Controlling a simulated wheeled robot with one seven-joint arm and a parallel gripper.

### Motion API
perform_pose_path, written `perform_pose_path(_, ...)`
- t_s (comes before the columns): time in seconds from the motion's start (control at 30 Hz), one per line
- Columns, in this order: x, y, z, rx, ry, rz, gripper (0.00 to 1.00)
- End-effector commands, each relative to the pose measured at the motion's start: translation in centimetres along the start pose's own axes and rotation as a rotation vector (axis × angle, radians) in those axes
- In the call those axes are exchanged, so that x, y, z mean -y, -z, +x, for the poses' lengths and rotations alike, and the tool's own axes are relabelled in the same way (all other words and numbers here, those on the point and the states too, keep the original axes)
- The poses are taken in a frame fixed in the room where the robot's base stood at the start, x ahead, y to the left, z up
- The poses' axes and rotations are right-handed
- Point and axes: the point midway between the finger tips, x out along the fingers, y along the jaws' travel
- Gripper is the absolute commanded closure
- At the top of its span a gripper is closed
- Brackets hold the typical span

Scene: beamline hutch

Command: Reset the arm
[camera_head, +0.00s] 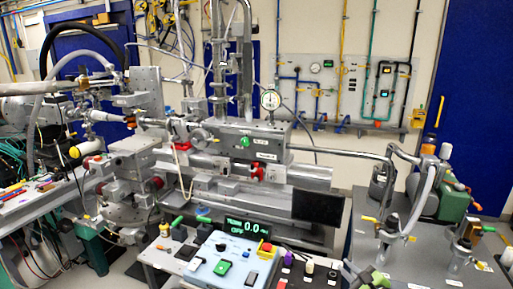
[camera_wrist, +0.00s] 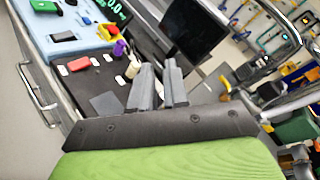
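My gripper (camera_wrist: 160,70) shows in the wrist view as two grey fingers on a dark plate with a green body behind it. A narrow gap shows between the fingers, with nothing held in it. In the head view, the green and grey end of my arm (camera_head: 374,278) is partly cut off at the bottom edge, right of the control panel. The fingers point toward the bench top with small items, and no contact can be seen.
A pale blue control panel (camera_head: 222,262) with a green display (camera_head: 248,228) stands at the front. Small bottles (camera_head: 287,258) are beside it. A dark screen (camera_head: 318,206) hangs behind; it also shows in the wrist view (camera_wrist: 194,30). Pipes and valves (camera_head: 390,225) crowd the right bench.

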Motion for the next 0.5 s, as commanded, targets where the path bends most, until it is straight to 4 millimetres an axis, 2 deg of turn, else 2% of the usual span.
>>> perform_pose_path(0.03, -2.5, -2.9, 0.5, 0.016, -0.136, -0.197, 0.85)
perform_pose_path(0.13, -7.1, -6.8, -0.3, 0.048, -0.392, -0.579, 0.85)
perform_pose_path(0.2, -9.3, -8.9, -1.9, 0.066, -0.547, -0.832, 0.85)
perform_pose_path(0.33, -11.5, -12.2, -6.2, 0.089, -0.781, -1.259, 0.85)
perform_pose_path(0.47, -11.7, -15.2, -11.8, 0.094, -0.945, -1.615, 0.85)
perform_pose_path(0.5, -11.5, -16.0, -13.7, 0.093, -0.981, -1.707, 0.85)
